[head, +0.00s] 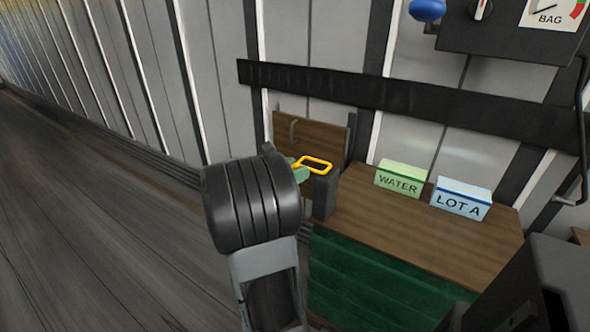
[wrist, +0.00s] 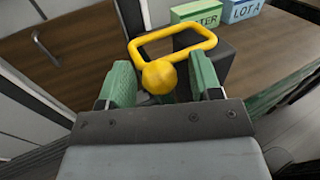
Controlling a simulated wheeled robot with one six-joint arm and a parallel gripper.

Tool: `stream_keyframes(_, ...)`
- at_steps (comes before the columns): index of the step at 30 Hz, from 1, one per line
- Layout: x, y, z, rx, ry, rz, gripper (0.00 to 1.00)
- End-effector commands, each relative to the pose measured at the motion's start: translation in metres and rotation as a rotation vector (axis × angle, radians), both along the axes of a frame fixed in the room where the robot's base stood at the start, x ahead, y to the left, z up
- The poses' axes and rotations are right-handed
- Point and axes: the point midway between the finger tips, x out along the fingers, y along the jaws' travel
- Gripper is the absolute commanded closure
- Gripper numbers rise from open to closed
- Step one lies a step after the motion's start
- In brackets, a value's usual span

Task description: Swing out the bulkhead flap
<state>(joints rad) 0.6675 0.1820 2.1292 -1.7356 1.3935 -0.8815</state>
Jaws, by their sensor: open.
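A brown wooden panel, which looks like the bulkhead flap (head: 327,138), stands against the wall behind my gripper in the head view. A grey bar handle (head: 293,131) is on its upper left. The panel and handle (wrist: 44,47) also show at the left of the wrist view. A yellow loop with a round knob (head: 317,162) is at my gripper (head: 298,170), beside a dark block (head: 325,196). In the wrist view the green fingers are open, with the yellow knob (wrist: 160,77) between them and the loop beyond. I cannot tell whether either finger touches the knob.
A wooden-topped counter (head: 395,232) with green sides stands at the right. It bears a green WATER box (head: 398,179) and a blue LOT A box (head: 461,199). A dark control panel (head: 508,30) hangs at upper right. The floor (head: 90,220) at left is clear.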

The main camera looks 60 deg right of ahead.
Motion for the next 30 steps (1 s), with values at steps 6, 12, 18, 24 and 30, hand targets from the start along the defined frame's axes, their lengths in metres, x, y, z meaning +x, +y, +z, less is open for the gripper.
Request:
stream_keyframes(6,0.0002,0.0002,0.0,0.0,0.0,0.0,0.51)
stream_keyframes(12,-0.0007,0.0002,-0.0002,0.001,0.0,-0.003,0.7)
stream_keyframes(18,-0.0026,-0.0003,-0.0002,0.0,0.0,-0.009,0.89)
stream_keyframes(24,-0.0039,-0.0008,-0.0001,0.0,-0.001,-0.013,1.0)
stream_keyframes(30,-0.0047,-0.001,0.0037,-0.001,-0.034,-0.016,1.0)
